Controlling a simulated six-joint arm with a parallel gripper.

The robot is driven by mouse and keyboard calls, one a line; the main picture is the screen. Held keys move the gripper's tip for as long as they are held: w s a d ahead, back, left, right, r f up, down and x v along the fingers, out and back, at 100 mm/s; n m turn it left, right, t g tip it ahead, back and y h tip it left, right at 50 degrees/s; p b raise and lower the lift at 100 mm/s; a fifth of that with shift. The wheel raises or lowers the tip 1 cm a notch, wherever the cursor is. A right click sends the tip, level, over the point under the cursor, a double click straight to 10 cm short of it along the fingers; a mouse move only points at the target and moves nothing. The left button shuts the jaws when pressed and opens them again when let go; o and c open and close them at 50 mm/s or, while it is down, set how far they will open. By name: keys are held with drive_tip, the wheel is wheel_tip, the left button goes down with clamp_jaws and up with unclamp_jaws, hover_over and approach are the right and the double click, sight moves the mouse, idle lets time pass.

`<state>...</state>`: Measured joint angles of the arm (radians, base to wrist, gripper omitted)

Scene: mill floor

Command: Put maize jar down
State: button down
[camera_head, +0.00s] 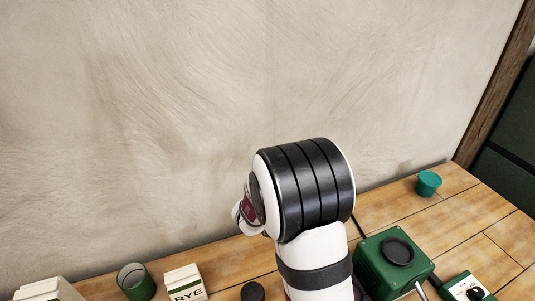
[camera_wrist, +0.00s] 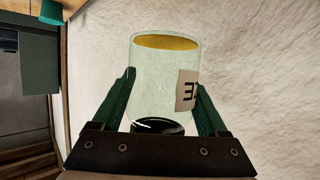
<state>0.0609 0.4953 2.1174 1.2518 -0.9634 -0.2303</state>
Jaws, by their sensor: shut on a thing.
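The maize jar (camera_wrist: 160,60) is clear glass with yellow grain at its far end, a black lid (camera_wrist: 160,126) at its near end and a partly visible paper label (camera_wrist: 187,91). The wrist view looks upside down, so the grain lies at the jar's bottom. My gripper (camera_wrist: 165,80) is shut on the jar, with one green finger on each side of it. In the head view my arm hides the gripper and the jar. I cannot tell how high the jar is held.
On the wooden table (camera_head: 445,225) stand a RYE packet (camera_head: 185,284), a green open canister (camera_head: 135,282), another packet (camera_head: 48,290), a black round piece (camera_head: 252,291), a green machine (camera_head: 392,262), a dial box (camera_head: 467,288) and a teal cup (camera_head: 428,184). A plaster wall (camera_head: 200,100) rises behind.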

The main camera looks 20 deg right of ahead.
drive_tip(key=s+a+f+m+g+h, duration=0.1)
drive_tip(key=s+f+m+g, duration=0.1)
drive_tip(key=f, duration=0.3)
drive_tip(key=s+a+f+m+g+h, duration=0.1)
drive_tip(key=s+f+m+g, duration=0.1)
drive_tip(key=f, duration=0.3)
drive_tip(key=s+a+f+m+g+h, duration=0.1)
drive_tip(key=s+a+f+m+g, duration=0.1)
drive_tip(key=f, duration=0.3)
drive_tip(key=shift+s+f+h, duration=0.3)
drive_tip(key=shift+s+f, duration=0.1)
drive_tip(key=shift+s, duration=0.35)
drive_tip(key=shift+f, duration=0.6)
drive_tip(key=shift+f, duration=0.6)
